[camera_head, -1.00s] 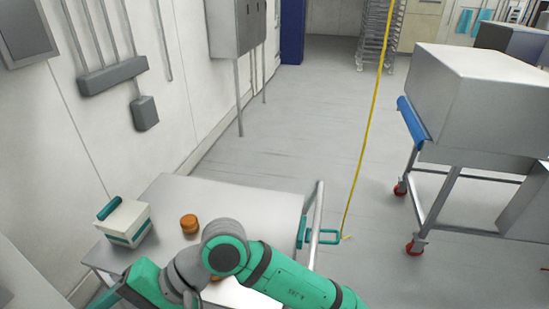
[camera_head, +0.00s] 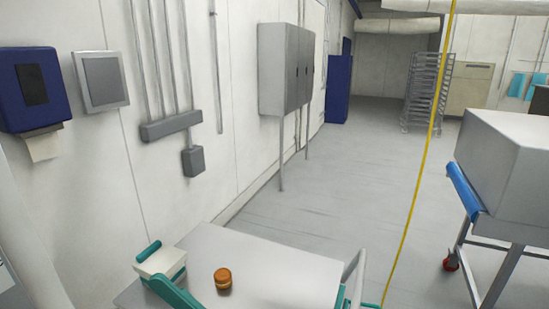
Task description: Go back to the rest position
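My gripper is not in view. A short green piece at the bottom edge, in front of the white box, looks like part of my arm. A round orange-brown thing (camera_head: 223,279) stands on the metal-topped cart (camera_head: 278,270), with nothing touching it. The white box with a teal handle (camera_head: 160,262) is at the cart's left end, its lower part hidden by the green piece.
A yellow cord (camera_head: 418,180) hangs to the right of the cart. A grey wheeled machine (camera_head: 512,170) stands at the right. Wall cabinets (camera_head: 284,75) and a rack (camera_head: 427,92) are farther back. Open floor (camera_head: 340,170) lies beyond the cart.

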